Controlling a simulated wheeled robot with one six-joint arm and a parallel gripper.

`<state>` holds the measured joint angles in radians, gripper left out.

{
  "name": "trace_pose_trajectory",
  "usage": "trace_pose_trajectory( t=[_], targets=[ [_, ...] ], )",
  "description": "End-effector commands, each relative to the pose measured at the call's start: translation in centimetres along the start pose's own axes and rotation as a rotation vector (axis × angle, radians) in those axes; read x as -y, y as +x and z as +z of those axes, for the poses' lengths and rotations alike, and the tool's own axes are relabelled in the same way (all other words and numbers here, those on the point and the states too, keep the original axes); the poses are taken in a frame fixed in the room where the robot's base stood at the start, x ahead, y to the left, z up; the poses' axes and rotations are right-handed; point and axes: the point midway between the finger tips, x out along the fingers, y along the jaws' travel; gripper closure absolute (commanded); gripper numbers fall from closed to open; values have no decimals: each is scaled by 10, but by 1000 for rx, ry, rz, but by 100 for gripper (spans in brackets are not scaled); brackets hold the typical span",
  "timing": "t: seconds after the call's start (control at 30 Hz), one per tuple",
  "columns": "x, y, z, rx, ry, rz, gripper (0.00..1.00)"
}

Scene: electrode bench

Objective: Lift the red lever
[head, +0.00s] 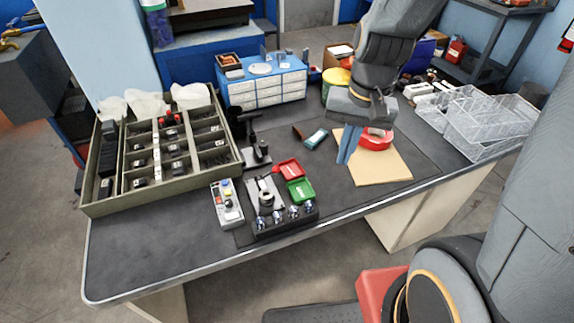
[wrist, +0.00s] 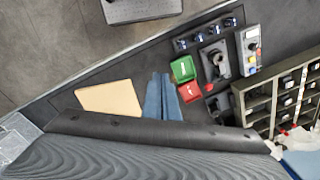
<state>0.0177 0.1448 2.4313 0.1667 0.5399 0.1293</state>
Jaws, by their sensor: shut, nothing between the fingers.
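My gripper (head: 345,158) is shut and empty, pointing down over the right half of the bench. Its two blue fingers also show close together in the wrist view (wrist: 161,78). A black upright lever-type device (head: 254,148) stands left of the middle of the bench, well left of my gripper. A small red spot (wrist: 209,87) shows by this device in the wrist view. It is too small to tell whether it is the red lever. No red lever can be made out clearly in the head view.
A red tray (head: 287,168) and a green tray (head: 301,190) lie near a black fixture (head: 286,222). A control box (head: 226,203) is at their left. A compartment rack (head: 95,200) fills the left. A tan board (head: 390,172) and wire baskets (head: 484,120) are at right.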

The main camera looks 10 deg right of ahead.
Motion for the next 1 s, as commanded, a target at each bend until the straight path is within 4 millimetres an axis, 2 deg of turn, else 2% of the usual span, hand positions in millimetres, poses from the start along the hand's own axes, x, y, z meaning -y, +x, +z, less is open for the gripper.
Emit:
trace_pose_trajectory(
  t=[0.03,0.2,0.4,0.6,1.0],
  targets=[
    [9,17,-15,45,109,-27,100],
    [46,53,-58,209,484,-132,100],
    [82,78,-98,362,777,-228,100],
    [95,84,-112,420,872,-263,100],
    [97,88,-110,420,871,-262,100]
  ],
)
